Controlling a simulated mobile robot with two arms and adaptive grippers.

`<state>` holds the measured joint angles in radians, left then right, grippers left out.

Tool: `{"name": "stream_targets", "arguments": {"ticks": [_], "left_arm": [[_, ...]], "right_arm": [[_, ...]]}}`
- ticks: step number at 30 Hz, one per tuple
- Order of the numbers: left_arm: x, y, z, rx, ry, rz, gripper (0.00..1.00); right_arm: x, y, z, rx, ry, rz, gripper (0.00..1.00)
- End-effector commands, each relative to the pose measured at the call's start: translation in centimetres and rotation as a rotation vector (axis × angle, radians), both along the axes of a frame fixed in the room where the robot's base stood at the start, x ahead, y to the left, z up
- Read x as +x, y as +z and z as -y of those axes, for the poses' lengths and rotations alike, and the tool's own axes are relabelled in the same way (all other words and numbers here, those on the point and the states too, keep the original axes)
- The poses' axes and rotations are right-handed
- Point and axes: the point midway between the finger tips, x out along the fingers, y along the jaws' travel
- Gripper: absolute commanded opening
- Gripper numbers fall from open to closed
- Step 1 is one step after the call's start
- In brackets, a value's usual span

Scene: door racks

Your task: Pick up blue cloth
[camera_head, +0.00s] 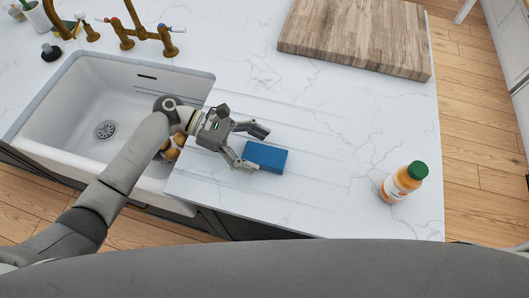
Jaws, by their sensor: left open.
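The blue cloth (265,156) looks like a small, thick blue block and lies flat on the white marble counter, to the right of the sink. My left gripper (257,148) is open just left of the cloth. One finger is beyond the cloth's far left side and the other is at its near left corner. I cannot tell whether either finger touches it. My right gripper is not in view.
A white sink (60,130) with brass taps (140,35) is at the left. A wooden board (355,35) lies at the back. An orange and white bottle (400,184) with a green cap stands near the right edge. The counter between them is clear.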

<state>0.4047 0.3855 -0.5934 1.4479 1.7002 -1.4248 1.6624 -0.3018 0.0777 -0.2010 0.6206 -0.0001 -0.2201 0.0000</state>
Motion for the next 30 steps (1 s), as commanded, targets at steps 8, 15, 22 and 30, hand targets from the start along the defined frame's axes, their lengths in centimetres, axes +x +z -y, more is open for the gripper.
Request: {"name": "stream_targets", "arguments": {"ticks": [8, 15, 22, 30], "left_arm": [[-1.0, -1.0, 3.1, -0.001, -0.001, -0.001, 0.79], [-1.0, -1.1, 3.0, -0.001, 0.0, 0.0, 0.71], [-1.0, -1.1, 3.0, -0.001, -0.001, -0.001, 0.41], [-1.0, -1.1, 3.0, 0.0, -0.001, -0.001, 0.3]], "right_arm": [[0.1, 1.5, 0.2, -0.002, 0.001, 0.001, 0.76], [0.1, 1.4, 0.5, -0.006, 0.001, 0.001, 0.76], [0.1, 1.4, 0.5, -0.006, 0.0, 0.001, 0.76], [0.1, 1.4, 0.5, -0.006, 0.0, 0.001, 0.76]]}}
